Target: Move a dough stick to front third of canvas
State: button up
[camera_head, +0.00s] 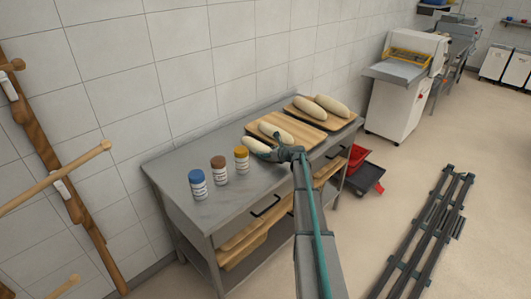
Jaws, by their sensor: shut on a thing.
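My gripper (264,152) is over the left end of a wood-coloured board (300,138) on the grey table. It is shut on a pale dough stick (255,145) at that board's left edge; the fingers partly hide the stick. I cannot tell whether the stick touches the board. A second dough stick (275,132) lies on the same board, just behind and right of the held one. Two more dough sticks, one left (310,108) and one right (331,104), lie on a farther board (345,122). I cannot tell which surface is the canvas.
Three jars with blue (198,184), brown (218,169) and yellow (241,159) lids stand left of the gripper on the grey table (182,211). The table's left end is clear. A tiled wall runs behind. A red bin (356,158) is on the right.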

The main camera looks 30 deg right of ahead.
jog(key=o, duration=1.2)
jog(key=shift+f, duration=0.1)
jog(key=shift+o, duration=0.2)
jog(key=b+v, duration=0.3)
jog(key=v, duration=0.8)
jog(key=shift+s, duration=0.15)
jog(key=shift+o, duration=0.7)
jog(key=shift+s+d+r, duration=0.15)
jog(key=shift+s+r, duration=0.15)
jog(key=shift+r, duration=0.1)
